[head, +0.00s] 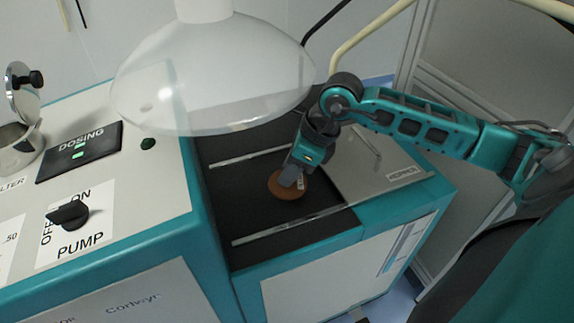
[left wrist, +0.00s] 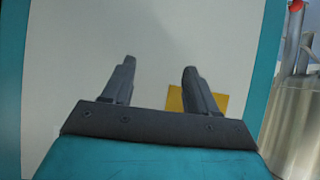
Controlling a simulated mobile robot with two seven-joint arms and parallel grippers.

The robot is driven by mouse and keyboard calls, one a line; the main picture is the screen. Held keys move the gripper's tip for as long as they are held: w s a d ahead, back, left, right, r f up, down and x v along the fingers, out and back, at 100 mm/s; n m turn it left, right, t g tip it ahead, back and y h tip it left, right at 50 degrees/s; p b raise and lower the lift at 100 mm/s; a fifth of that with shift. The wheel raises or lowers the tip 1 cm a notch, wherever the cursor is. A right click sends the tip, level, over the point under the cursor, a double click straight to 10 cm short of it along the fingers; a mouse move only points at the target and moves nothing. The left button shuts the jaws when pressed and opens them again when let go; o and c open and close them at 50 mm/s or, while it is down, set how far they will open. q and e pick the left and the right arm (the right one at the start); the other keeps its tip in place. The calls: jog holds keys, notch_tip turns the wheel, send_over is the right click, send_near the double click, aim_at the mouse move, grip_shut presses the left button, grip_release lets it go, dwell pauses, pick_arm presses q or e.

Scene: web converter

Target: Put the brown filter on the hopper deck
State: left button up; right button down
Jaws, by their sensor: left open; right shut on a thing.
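The brown filter (head: 283,192) is a round disc over the black belt-like surface (head: 240,210) in the middle of the machine. My right gripper (head: 297,178) is shut on it from above; I cannot tell whether the filter touches the surface. The grey deck labelled HOPPER (head: 362,180) lies right beside it, to the right, with a thin handle on it. My left gripper (left wrist: 159,72) shows only in the left wrist view. It is open and empty, facing a pale panel (left wrist: 85,40).
A clear dome (head: 210,80) hangs above the black surface, close to my right wrist. Two metal rails (head: 290,222) cross that surface. A control panel with a pump knob (head: 68,214) is at left. In the left wrist view, a yellow square (left wrist: 176,101) and metal vessel (left wrist: 295,125) show.

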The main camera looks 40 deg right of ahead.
jog(key=shift+w+d+f, duration=0.1)
jog(key=shift+w+f, duration=0.1)
jog(key=shift+w, duration=0.35)
jog(key=shift+w+d+f, duration=0.1)
jog(key=shift+w+f, duration=0.1)
jog(key=shift+w, duration=0.35)
jog(key=shift+f, duration=0.35)
jog(key=shift+f, duration=0.15)
jog(key=c, duration=0.8)
grip_release()
jog(key=shift+s, duration=0.1)
jog(key=shift+r, duration=0.2)
